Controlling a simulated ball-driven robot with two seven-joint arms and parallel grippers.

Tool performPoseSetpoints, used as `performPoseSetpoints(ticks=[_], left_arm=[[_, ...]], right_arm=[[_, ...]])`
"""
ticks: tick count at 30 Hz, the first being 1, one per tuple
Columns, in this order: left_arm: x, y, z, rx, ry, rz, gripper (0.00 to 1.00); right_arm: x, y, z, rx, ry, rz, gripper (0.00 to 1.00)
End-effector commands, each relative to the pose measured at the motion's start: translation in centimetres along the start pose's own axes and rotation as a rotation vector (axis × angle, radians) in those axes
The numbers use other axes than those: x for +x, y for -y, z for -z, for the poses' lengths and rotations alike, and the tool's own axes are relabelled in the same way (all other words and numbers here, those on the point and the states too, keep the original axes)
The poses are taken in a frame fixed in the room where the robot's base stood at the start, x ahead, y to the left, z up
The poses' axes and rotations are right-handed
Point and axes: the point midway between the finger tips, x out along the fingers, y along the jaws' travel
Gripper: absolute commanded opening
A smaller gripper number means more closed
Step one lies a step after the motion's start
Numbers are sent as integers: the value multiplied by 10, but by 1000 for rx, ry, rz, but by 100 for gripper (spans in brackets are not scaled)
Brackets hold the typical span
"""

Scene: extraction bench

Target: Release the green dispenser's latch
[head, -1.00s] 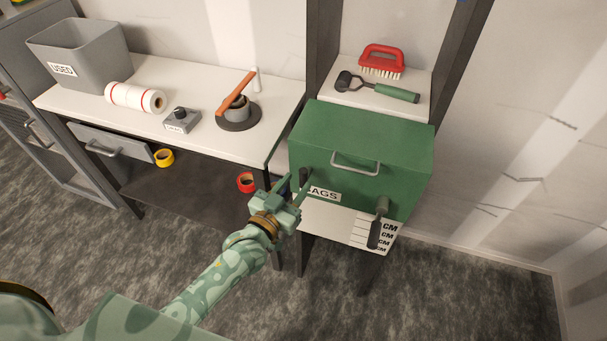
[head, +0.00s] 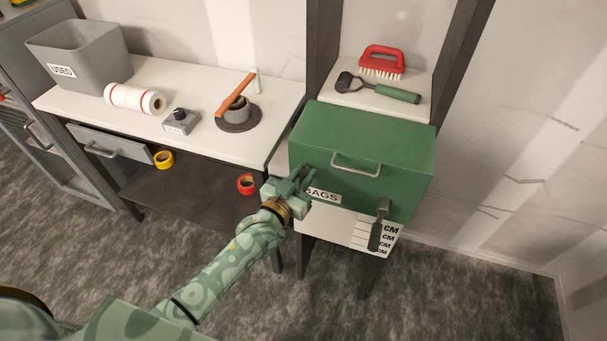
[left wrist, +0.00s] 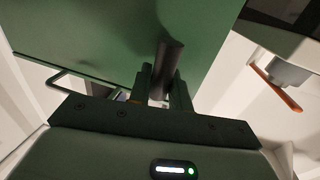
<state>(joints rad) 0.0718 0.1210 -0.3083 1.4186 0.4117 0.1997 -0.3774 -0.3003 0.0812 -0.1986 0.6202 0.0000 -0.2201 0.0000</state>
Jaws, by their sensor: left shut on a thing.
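The green dispenser (head: 365,140) is a box with a grey bail handle (head: 355,163) and a "BAGS" label (head: 323,195) on its front. My left gripper (head: 303,176) is at the left part of that front, just above the label. In the left wrist view its two fingers (left wrist: 162,88) are shut on a dark upright latch bar (left wrist: 168,54) on the green face. A second dark lever (head: 377,230) hangs at the front's right side, apart from the gripper. My right gripper is not in view.
A white shelf (head: 345,98) above the dispenser carries a red brush (head: 382,61) and a green-handled tool (head: 398,94). The white bench (head: 205,90) on the left holds a grey bin (head: 95,55), a paper roll and small items. A centimetre scale plate (head: 345,230) sits below the dispenser.

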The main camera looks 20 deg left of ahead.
Motion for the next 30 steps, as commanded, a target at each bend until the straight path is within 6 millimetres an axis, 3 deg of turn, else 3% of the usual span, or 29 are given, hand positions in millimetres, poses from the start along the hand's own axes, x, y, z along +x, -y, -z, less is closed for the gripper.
performPoseSetpoints(ticks=[11,30], left_arm=[[-1,4,-1,-151,-29,-1,0],[-4,17,-9,-735,-145,1,0]], right_arm=[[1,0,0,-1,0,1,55],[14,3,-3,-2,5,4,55]])
